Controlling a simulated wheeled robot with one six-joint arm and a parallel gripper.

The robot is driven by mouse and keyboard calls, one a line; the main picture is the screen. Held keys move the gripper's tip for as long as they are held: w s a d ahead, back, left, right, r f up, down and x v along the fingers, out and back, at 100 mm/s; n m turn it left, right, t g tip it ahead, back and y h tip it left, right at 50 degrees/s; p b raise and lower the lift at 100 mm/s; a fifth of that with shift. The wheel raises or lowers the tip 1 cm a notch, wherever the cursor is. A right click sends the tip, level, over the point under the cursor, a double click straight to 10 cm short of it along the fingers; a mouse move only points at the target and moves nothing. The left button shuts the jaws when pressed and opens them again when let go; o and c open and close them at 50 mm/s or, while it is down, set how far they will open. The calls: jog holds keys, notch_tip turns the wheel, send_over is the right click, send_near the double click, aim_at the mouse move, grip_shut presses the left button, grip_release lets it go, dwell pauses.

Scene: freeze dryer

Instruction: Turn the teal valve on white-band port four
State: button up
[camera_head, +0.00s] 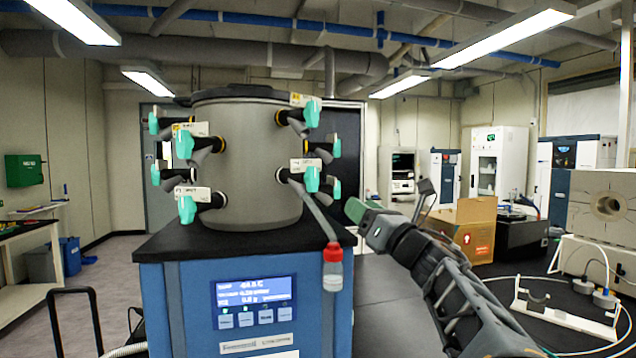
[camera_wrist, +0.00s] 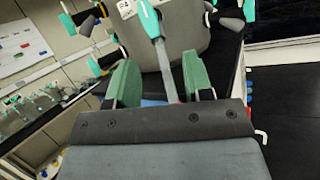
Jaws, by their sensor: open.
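The grey drum (camera_head: 255,160) of the freeze dryer carries several teal valves on black ports, in an upper and a lower row. The upper ports show yellow bands; the lower ones look white-banded. The lower front-right teal valve (camera_head: 312,178) has a white tag above it and a tube running down to a red-capped bottle (camera_head: 333,268). My gripper (camera_head: 362,212) is open, right of and below that valve. In the wrist view, a teal valve (camera_wrist: 148,18) stands beyond and between my green fingers (camera_wrist: 160,70), apart from them.
The drum stands on a black top over a blue cabinet (camera_head: 175,300) with a lit display. A cardboard box (camera_head: 470,230) and a white stand (camera_head: 565,315) are on the dark bench at right. A metal hand rail (camera_head: 75,295) stands at left.

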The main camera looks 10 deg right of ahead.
aim_at(315, 176)
jog(key=w+a+r+n+p, duration=0.1)
jog(key=w+a, duration=0.1)
jog(key=w, duration=0.1)
jog(key=w+a+r+n+y+p, duration=0.1)
jog(key=w+a+r+p, duration=0.1)
jog(key=w, duration=0.1)
jog(key=w+a+r+n+g+y+p, duration=0.1)
jog(key=w+a+r+p, duration=0.1)
jog(key=w, duration=0.1)
jog(key=shift+r+n, duration=0.1)
jog(key=shift+n, duration=0.2)
jog(key=shift+p+x, duration=0.55)
jog(key=shift+x, duration=0.4)
grip_shut()
